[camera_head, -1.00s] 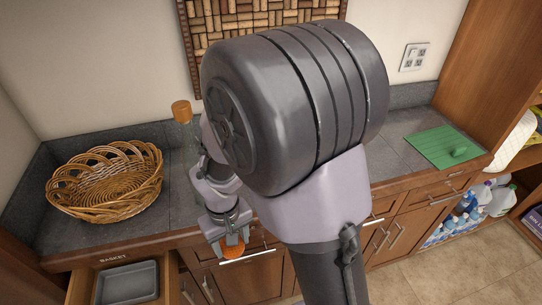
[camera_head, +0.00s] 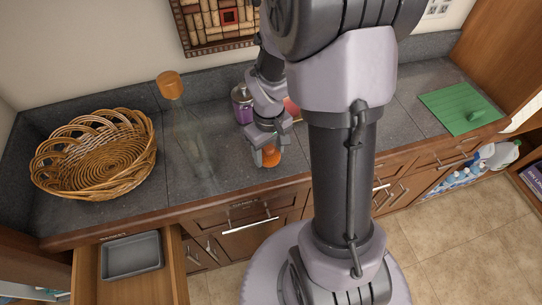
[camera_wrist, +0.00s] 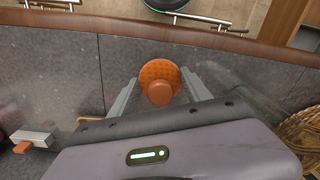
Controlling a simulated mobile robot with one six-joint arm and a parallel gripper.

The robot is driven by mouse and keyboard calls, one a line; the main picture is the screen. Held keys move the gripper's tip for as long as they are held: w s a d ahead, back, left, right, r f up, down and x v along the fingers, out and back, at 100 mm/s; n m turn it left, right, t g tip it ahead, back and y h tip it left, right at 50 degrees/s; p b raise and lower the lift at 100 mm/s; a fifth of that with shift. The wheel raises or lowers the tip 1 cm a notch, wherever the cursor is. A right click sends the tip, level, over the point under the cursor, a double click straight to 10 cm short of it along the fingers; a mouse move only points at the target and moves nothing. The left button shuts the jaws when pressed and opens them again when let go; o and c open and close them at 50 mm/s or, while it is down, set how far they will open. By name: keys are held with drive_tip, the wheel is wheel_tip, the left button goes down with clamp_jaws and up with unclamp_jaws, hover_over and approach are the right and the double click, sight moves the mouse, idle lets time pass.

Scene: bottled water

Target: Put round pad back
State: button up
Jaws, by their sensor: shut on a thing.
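The round pad is an orange disc with a raised round knob, seen in the wrist view (camera_wrist: 160,82) between my two fingers. It also shows in the head view (camera_head: 271,156) as a small orange shape at my fingertips. My gripper (camera_head: 266,158) is shut on the pad and holds it above the grey tiled counter (camera_head: 220,175), near the middle. Whether the pad touches the counter is not clear. In the wrist view my gripper (camera_wrist: 158,90) has one finger on each side of the pad.
A wicker basket (camera_head: 60,160) stands at the left. A tall clear container with an orange lid (camera_head: 169,84) stands beside it. A purple jar (camera_head: 242,106) is just behind my gripper. A green board (camera_head: 455,105) lies at the right. An open drawer (camera_head: 88,278) sticks out at front left.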

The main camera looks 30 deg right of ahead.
sight(271, 157)
drive_tip(key=f, duration=0.1)
drive_tip(key=f+b, duration=0.1)
drive_tip(key=d+f+b, duration=0.1)
drive_tip(key=f, duration=0.1)
drive_tip(key=shift+w, duration=0.25)
drive_tip(key=shift+r, duration=0.25)
drive_tip(key=shift+f, duration=0.15)
drive_tip(key=o, duration=1.5)
drive_tip(key=shift+c, duration=0.2)
